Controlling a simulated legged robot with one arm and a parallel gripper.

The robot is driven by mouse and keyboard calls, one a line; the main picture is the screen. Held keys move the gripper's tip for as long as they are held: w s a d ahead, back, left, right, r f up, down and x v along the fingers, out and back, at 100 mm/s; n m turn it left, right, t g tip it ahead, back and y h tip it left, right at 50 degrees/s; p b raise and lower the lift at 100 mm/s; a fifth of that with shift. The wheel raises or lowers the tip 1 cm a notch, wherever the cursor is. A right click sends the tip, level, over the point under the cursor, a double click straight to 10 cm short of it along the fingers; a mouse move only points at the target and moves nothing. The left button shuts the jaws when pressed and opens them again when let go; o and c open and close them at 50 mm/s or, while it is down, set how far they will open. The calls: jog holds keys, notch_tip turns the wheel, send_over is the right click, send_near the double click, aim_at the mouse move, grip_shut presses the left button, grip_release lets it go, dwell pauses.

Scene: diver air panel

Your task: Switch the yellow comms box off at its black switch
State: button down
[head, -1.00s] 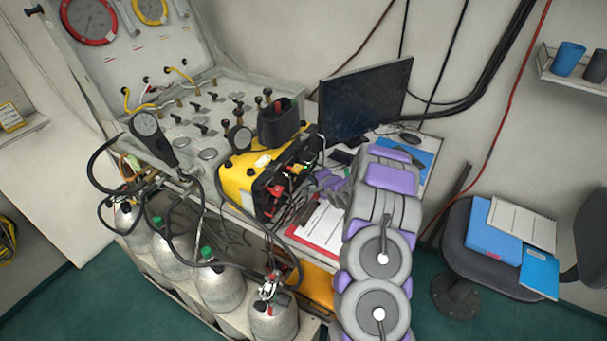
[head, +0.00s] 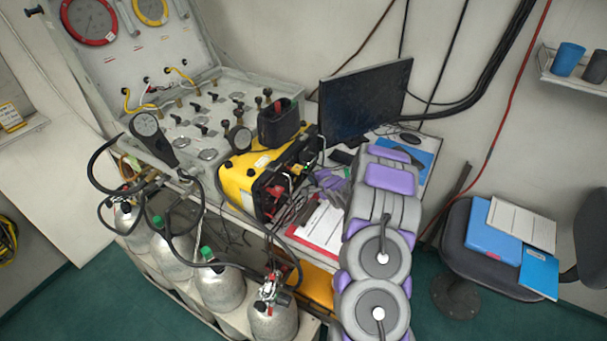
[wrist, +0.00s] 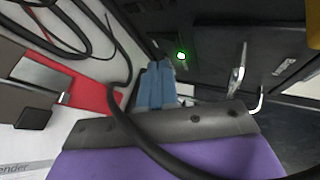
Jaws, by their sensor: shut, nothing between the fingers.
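The yellow comms box (head: 238,181) stands on the bench beside the valve panel, its black front facing right toward my gripper (head: 328,180). In the wrist view, the dark front panel (wrist: 215,25) fills the upper right, with a lit green lamp (wrist: 181,55). A pale metal lever or handle (wrist: 239,70) stands out from it. I cannot clearly make out the black switch. My gripper also shows in the wrist view with blue-grey fingers (wrist: 157,82) shut and empty, just below the lamp in the picture. I cannot tell whether they touch the panel.
A black cable (wrist: 150,145) crosses in front of my gripper in the wrist view. A red clipboard (head: 317,231) with paper lies under my arm. A monitor (head: 365,98) stands behind the box. Gas cylinders (head: 219,288) and hoses stand below at the left.

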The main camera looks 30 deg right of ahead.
jog(key=shift+w+a+r+p, duration=0.2)
jog(key=shift+w+r+p, duration=0.05)
jog(key=shift+p, duration=0.35)
jog(key=shift+w+a+f+p, duration=0.1)
jog(key=shift+w+a+p, duration=0.1)
jog(key=shift+w+p, duration=0.15)
dwell(0.6)
jog(key=shift+s+d, duration=0.1)
jog(key=shift+s, duration=0.1)
jog(key=shift+s+d+p, duration=0.3)
jog(key=shift+s+p, duration=0.2)
jog(key=shift+p, duration=0.25)
jog(key=shift+s+d+f+p, duration=0.1)
jog(key=shift+s+d+p, duration=0.35)
jog(key=shift+s, duration=0.2)
jog(key=shift+s+d+p, duration=0.3)
jog(key=shift+s+p, duration=0.2)
jog(key=shift+s, duration=0.15)
jog(key=shift+s+d+f+p, duration=0.15)
jog(key=shift+s+d+p, duration=0.1)
jog(key=shift+s, duration=0.2)
jog(key=shift+s+d+f+p, duration=0.1)
jog(key=shift+s+d+p, duration=0.15)
jog(key=shift+s, duration=0.2)
